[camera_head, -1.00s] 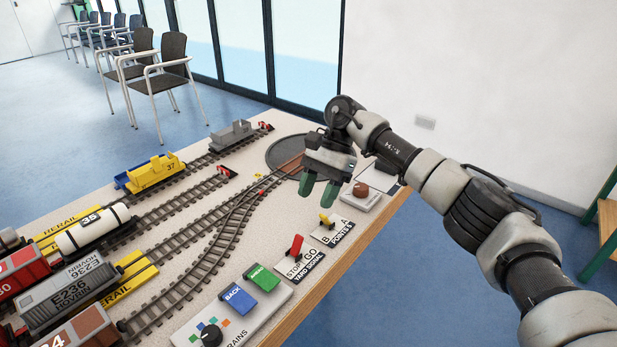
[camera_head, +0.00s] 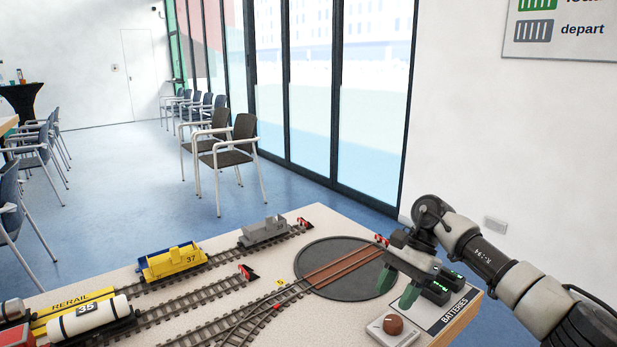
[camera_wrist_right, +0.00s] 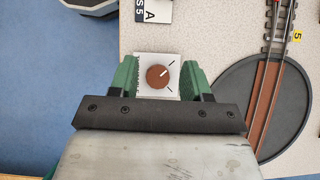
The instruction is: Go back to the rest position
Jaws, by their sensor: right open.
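My right gripper (camera_head: 398,287) reaches in from the right, above the layout table's right end, with its green fingers apart and pointing down. It holds nothing. In the right wrist view the open fingers (camera_wrist_right: 158,78) appear on either side of a brown knob (camera_wrist_right: 158,77) on a white plate. In the head view this knob (camera_head: 393,325) is in front of the fingers and nothing holds it. My left gripper is not in view.
The turntable (camera_head: 325,287) is left of the gripper. A yellow wagon (camera_head: 172,262), a grey wagon (camera_head: 264,231) and a white tank wagon (camera_head: 90,318) stand on tracks. A batteries tray (camera_head: 452,312) is at the right edge. Chairs (camera_head: 235,155) and blue floor lie beyond.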

